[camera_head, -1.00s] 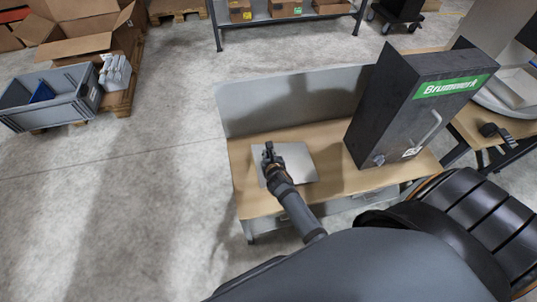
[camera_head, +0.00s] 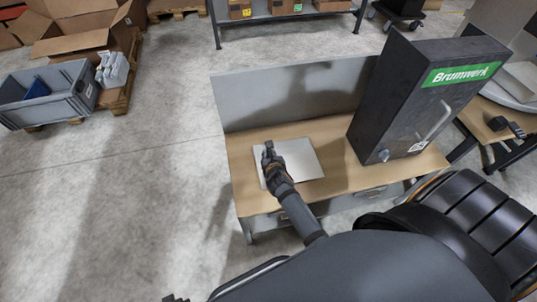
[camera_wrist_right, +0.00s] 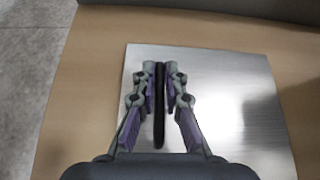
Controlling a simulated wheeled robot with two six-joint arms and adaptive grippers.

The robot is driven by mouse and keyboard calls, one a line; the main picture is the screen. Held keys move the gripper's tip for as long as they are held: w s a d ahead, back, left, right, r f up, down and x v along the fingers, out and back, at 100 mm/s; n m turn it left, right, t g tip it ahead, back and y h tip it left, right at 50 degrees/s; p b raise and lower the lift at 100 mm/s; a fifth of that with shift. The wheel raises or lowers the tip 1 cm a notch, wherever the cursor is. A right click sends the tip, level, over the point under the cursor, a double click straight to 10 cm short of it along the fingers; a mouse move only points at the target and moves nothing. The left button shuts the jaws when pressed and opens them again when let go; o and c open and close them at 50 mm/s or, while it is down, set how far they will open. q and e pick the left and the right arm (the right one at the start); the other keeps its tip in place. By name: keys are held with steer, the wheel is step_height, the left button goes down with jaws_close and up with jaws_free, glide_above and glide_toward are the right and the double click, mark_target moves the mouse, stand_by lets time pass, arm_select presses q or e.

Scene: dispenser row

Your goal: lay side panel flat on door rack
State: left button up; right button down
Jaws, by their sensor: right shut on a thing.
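The side panel, a flat silver metal sheet (camera_head: 302,162), is level over the wooden bench top (camera_head: 350,176); I cannot tell whether it touches the wood. It also shows in the right wrist view (camera_wrist_right: 245,100). My right gripper (camera_head: 268,152) is above its left part. In the right wrist view my right gripper (camera_wrist_right: 160,85) is shut on a thin black upright strip that looks like a grip on the panel. A small dark tip at the bottom edge of the head view may be my left gripper (camera_head: 175,298); its jaws are hidden. I cannot make out a door rack.
A grey back panel (camera_head: 290,97) rises behind the bench top. A grey crate (camera_head: 50,98) and open cardboard box (camera_head: 85,22) are at the far left.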

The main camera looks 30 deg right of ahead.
stand_by(0.3)
steer(key=c, duration=1.3)
jaws_free()
steer(key=shift+c, duration=0.2)
steer(key=shift+f, duration=0.1)
step_height(320, 180, up, 10)
